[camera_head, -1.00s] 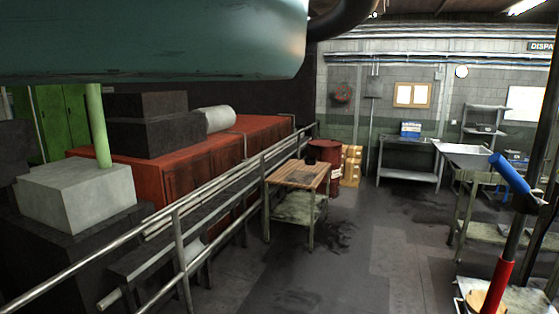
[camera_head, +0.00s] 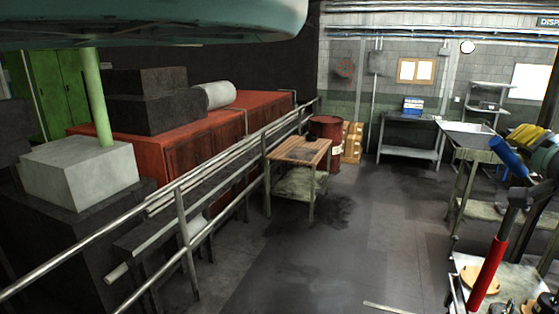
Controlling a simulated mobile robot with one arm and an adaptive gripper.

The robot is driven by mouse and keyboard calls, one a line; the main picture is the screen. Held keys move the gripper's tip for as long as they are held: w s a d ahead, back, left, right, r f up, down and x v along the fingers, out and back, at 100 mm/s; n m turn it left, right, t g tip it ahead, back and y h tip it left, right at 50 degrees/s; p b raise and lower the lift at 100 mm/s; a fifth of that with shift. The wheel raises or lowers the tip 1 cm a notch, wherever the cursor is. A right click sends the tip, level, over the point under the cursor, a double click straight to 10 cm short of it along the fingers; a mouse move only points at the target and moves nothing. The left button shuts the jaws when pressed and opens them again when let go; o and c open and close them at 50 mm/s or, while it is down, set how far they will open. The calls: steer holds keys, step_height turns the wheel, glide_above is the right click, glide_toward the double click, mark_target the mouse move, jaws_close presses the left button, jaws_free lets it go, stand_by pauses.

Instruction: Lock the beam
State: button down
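My gripper is not in view. A large teal piece (camera_head: 150,22) with a rounded right end hangs close overhead across the top left; I cannot tell whether it is the beam. No lock or latch can be made out clearly.
A metal railing (camera_head: 183,228) runs along the left, before red machinery (camera_head: 175,148) and a grey block (camera_head: 80,178). A wooden-topped table (camera_head: 299,151) stands mid-view by a red barrel (camera_head: 325,134). Worktables line the right. The middle floor (camera_head: 340,240) is clear.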

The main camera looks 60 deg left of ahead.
steer(key=s+a+f+b, duration=0.3)
steer(key=s+a+f, duration=0.1)
steer(key=f, duration=0.6)
steer(key=p+v, duration=0.4)
steer(key=v, duration=0.6)
steer(key=shift+d+r+p, duration=0.2)
steer(key=shift+r+p, duration=0.2)
